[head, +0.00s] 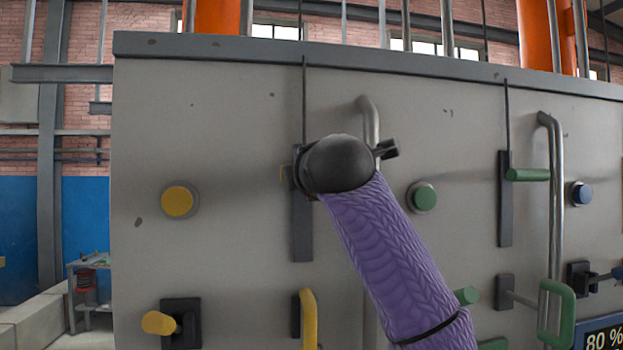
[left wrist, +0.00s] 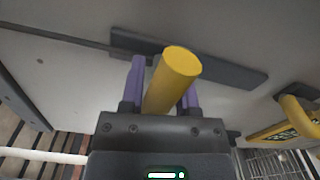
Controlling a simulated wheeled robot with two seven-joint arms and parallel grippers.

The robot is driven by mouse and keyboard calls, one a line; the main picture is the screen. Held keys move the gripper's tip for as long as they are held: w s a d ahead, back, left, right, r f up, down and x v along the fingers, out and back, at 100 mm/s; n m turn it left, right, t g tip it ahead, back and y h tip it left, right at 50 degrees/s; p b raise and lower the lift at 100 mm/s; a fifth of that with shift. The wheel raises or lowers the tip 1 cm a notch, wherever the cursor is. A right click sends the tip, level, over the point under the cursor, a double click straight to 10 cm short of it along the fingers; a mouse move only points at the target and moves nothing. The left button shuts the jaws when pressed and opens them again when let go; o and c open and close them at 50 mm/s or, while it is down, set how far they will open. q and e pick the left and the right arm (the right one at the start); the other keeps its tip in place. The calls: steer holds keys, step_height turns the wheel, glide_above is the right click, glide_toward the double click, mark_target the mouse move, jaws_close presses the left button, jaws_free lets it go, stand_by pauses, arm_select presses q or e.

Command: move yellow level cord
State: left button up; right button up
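The yellow lever (left wrist: 172,80) is a round bar with a flat end. In the left wrist view it lies between the two purple fingers of my left gripper (left wrist: 163,90), which appear to press on it from both sides. Behind it is a dark slot plate (left wrist: 225,68). My wrist hides the left fingers there. My right gripper is in neither view.
The grey panel (head: 240,110) also carries a yellow button (head: 178,201), a green button (head: 422,197), a green lever (head: 527,175) and a blue button (head: 581,194). A yellow handle (head: 309,320) and a yellow knob (head: 158,323) sit lower. A metal rail (head: 557,215) stands out to the right.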

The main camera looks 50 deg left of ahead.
arm_select(q)
steer(key=o, duration=0.4)
steer(key=shift+r, duration=0.25)
steer(key=shift+o, duration=0.2)
steer(key=shift+d, duration=0.1)
steer(key=shift+s+d+f+b, duration=0.15)
steer(key=shift+d+f+b, duration=0.1)
steer(key=shift+b, duration=0.15)
steer(key=b+v, duration=0.4)
steer(key=v, duration=0.5)
steer(key=shift+r, duration=0.2)
steer(key=shift+d, duration=0.1)
